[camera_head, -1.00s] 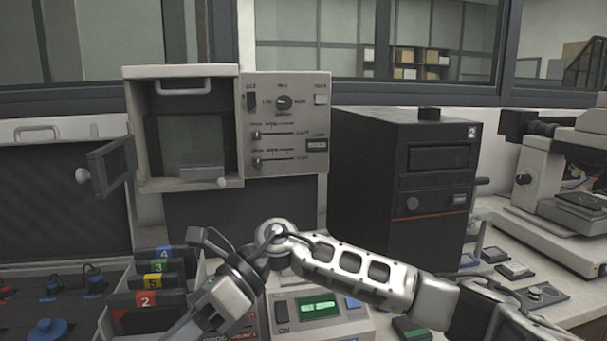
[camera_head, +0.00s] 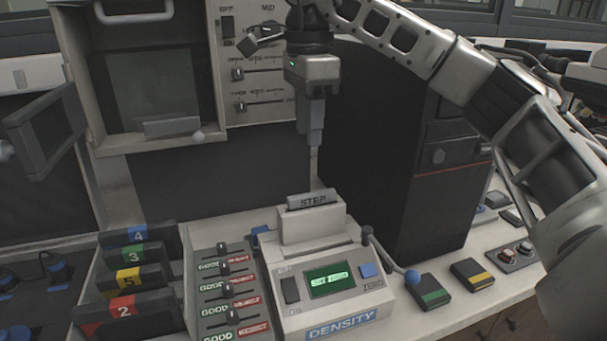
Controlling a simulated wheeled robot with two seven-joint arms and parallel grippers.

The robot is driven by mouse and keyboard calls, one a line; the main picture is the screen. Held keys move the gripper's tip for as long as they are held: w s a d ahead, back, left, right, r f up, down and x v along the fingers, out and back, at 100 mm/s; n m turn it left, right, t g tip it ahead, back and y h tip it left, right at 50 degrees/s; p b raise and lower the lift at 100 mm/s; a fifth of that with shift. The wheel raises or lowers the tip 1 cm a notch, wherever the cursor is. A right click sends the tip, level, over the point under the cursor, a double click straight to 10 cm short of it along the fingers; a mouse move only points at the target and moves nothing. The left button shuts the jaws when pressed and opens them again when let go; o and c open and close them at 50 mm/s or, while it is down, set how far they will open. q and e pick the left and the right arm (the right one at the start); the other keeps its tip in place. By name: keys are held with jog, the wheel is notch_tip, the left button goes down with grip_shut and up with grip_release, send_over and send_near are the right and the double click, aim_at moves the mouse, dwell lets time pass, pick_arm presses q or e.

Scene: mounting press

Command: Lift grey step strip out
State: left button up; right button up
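The grey step strip (camera_head: 314,200), marked STEP, stands in the slot on top of the pale density unit (camera_head: 300,245). Its upper edge sticks up and the rest is hidden in the unit. My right gripper (camera_head: 314,178) hangs from above, pointing straight down, with its fingers just over the strip. The fingers show edge-on as one narrow shape, so the gap between them is hidden. I cannot tell whether the tips touch the strip. My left gripper is not in view.
Numbered strips in a rack (camera_head: 128,275) and a panel with sliders (camera_head: 228,295) stand left of the unit. A lever with a blue knob (camera_head: 412,277) is at its right. A black tower (camera_head: 430,150) stands close behind right.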

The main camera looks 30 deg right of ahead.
aim_at(307, 195)
notch_tip(307, 195, down, 13)
jog(key=shift+r+b, duration=0.15)
jog(key=shift+b, duration=0.85)
